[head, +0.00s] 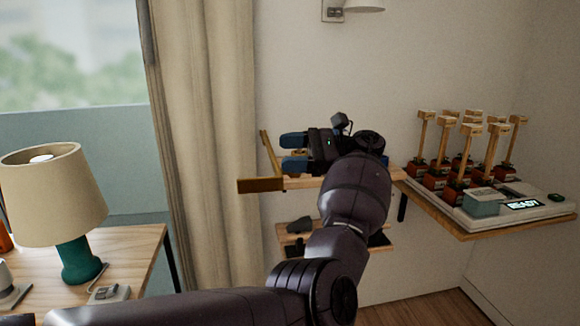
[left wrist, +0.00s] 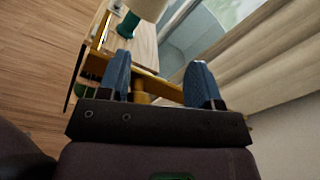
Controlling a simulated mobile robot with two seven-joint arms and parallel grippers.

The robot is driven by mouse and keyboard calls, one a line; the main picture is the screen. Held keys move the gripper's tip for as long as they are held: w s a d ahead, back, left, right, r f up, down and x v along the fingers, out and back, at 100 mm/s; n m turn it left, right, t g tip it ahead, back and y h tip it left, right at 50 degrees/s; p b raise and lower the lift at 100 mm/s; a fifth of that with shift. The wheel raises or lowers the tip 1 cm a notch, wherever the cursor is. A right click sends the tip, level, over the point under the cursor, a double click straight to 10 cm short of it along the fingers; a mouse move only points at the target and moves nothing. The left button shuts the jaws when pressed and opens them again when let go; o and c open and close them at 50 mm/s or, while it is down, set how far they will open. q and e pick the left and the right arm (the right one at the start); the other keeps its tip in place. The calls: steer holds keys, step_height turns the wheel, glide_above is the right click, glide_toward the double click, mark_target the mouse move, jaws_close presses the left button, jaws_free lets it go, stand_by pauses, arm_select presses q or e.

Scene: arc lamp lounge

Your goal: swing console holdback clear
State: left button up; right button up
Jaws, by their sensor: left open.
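The console holdback appears to be the brass-coloured bar (head: 260,185) at the left end of the wall shelf, beside the curtain; a thinner upright bar (head: 268,150) rises at its back. My left gripper (head: 284,151) is open, its blue fingers pointing left toward the bars, with a small gap showing in the head view. In the left wrist view, brass-coloured bar (left wrist: 160,91) crosses behind and between the fingers of the left gripper (left wrist: 158,64). I cannot tell whether they touch. My right gripper is in neither view.
The wall shelf (head: 302,183) lies under my left gripper, with a lower shelf (head: 352,237) below. A right-hand ledge (head: 470,236) carries several wooden-topped posts and a console reading READY (head: 524,205). A lamp (head: 78,262) stands on the left table (head: 137,247); a curtain (head: 212,130) hangs behind.

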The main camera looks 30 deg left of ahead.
arm_select(q)
step_height(320, 180, up, 16)
steer(key=shift+p, duration=0.4)
